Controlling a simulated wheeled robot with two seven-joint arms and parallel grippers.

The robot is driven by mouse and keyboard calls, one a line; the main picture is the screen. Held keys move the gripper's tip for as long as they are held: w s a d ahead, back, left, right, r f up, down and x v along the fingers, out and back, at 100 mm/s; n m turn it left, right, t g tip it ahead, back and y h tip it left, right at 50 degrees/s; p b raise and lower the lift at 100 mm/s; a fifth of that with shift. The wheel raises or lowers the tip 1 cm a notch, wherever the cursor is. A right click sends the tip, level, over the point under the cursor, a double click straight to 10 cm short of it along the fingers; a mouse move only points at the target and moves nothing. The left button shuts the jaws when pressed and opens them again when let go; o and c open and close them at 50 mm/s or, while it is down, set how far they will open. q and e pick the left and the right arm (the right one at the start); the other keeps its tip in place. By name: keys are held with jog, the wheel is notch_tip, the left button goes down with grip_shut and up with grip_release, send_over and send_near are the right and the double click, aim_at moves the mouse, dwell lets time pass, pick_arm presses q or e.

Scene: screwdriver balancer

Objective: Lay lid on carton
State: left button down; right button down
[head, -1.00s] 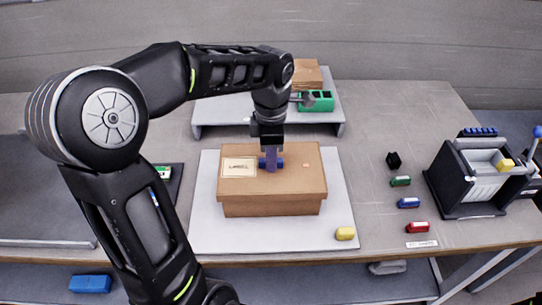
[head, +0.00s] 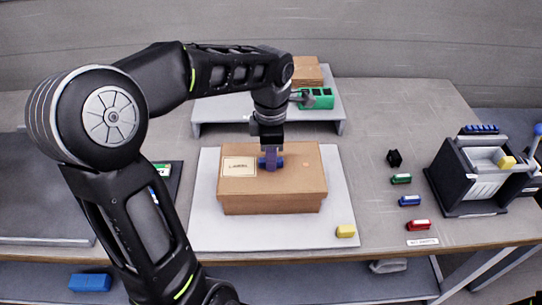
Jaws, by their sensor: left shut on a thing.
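The brown lid (head: 295,178) with a pale label (head: 239,166) lies over the top of the brown carton (head: 270,205). The lid covers the carton's opening, and only a strip of the carton's front wall shows below its rim. My left gripper (head: 270,162) points straight down at the lid's middle and is shut on the blue lid handle (head: 279,162). The fingers partly hide the handle. My right gripper is not in view.
The carton stands on a light grey mat (head: 220,232). A yellow block (head: 345,231) lies at its right front. A raised shelf (head: 215,112) with a green holder (head: 317,98) stands behind. Small coloured blocks and a black rack (head: 465,180) are on the right.

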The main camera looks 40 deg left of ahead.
pick_arm(q)
jog(key=shift+f, duration=0.25)
jog(key=c, duration=1.3)
grip_release()
notch_tip(320, 180, up, 8)
jog(key=shift+f, duration=0.1)
